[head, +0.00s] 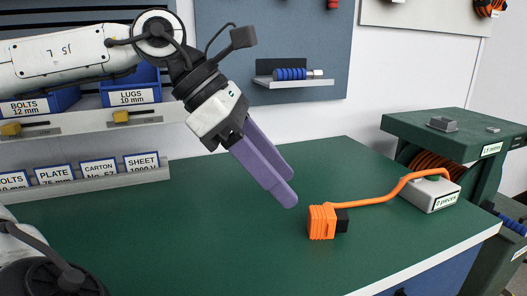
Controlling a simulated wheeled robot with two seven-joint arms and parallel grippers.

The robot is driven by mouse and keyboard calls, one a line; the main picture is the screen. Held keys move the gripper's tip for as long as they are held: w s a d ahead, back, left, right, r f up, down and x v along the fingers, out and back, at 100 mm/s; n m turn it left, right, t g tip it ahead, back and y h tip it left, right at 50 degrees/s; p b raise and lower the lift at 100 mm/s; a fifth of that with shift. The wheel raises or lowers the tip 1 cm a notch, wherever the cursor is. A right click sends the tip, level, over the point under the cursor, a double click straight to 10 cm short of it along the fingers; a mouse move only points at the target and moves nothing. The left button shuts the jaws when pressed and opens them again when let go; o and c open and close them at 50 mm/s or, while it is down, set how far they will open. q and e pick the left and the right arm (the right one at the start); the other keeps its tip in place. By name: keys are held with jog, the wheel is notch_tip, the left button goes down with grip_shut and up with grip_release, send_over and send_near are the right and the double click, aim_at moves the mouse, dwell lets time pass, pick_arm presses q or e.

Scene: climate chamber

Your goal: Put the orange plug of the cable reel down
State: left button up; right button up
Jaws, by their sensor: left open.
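The orange plug (322,222) of the cable reel lies on the green bench top (200,235), with a black part at its right side. Its orange cable (385,195) runs right to a white box on the bench. My left gripper (291,192) comes in from the upper left with purple fingers, open and empty. Its tips are up and to the left of the plug, apart from it. My right gripper is not in view.
The white box (432,195) stands at the bench's right. Blue bins (130,93) and a label rail (90,188) line the back left. A small shelf (292,82) holds a blue-handled tool. A green cabinet (430,125) stands at the right. The bench's middle is clear.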

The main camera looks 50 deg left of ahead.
pick_arm(q)
jog(key=shift+v, duration=1.85)
